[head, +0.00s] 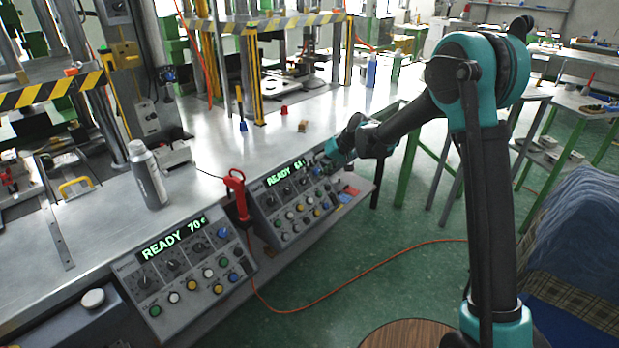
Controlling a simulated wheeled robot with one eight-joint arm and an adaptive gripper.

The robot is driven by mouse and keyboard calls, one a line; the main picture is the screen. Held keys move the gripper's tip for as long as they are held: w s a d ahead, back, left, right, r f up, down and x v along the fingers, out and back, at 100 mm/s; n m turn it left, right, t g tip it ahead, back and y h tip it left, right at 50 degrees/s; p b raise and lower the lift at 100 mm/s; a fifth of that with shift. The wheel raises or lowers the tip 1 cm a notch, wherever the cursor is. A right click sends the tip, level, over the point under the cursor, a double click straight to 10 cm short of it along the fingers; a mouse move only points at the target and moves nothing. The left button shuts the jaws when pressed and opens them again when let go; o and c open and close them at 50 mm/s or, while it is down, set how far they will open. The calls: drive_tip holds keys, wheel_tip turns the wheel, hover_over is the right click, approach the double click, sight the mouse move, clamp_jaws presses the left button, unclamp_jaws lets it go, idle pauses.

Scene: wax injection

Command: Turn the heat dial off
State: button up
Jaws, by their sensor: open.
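Two control panels sit along the bench front. The right panel (290,225) has a green display (286,173) reading "READY" and a number partly hard to read. Under it is a row of black dials (288,191) above coloured buttons. The left panel (185,285) reads "READY 70" and has similar black dials (172,265). Which dial is the heat dial cannot be told from its labels. My gripper (326,164) is at the right end of the right panel's dial row and partly covers that end. It is open; its fingertips are small and contact with a dial cannot be told.
A red clamp-like tool (237,194) stands between the panels, and an orange cable (330,290) runs over the floor. A grey bottle (147,175) stands on the bench (225,150). Striped press frames rise behind. The bench middle is mostly clear.

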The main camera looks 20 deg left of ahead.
drive_tip(key=shift+v, duration=2.75)
drive_tip(key=s+d+m+t+h, duration=0.15)
drive_tip(key=s+d, duration=0.25)
drive_tip(key=d, duration=0.8)
drive_tip(key=s+d+m+t+h, duration=0.15)
drive_tip(key=s+d, duration=0.25)
drive_tip(key=d, duration=0.7)
drive_tip(key=s+d+f+m+h, duration=0.2)
drive_tip(key=s+d+f, duration=0.1)
drive_tip(key=s+d, duration=0.7)
drive_tip(key=s+d+f+m+h, duration=0.2)
drive_tip(key=s+d+f, duration=0.1)
drive_tip(key=s+d, duration=0.7)
drive_tip(key=shift+d+f+t, duration=0.25)
drive_tip(key=shift+d+t, duration=0.05)
drive_tip(key=shift+d, duration=0.1)
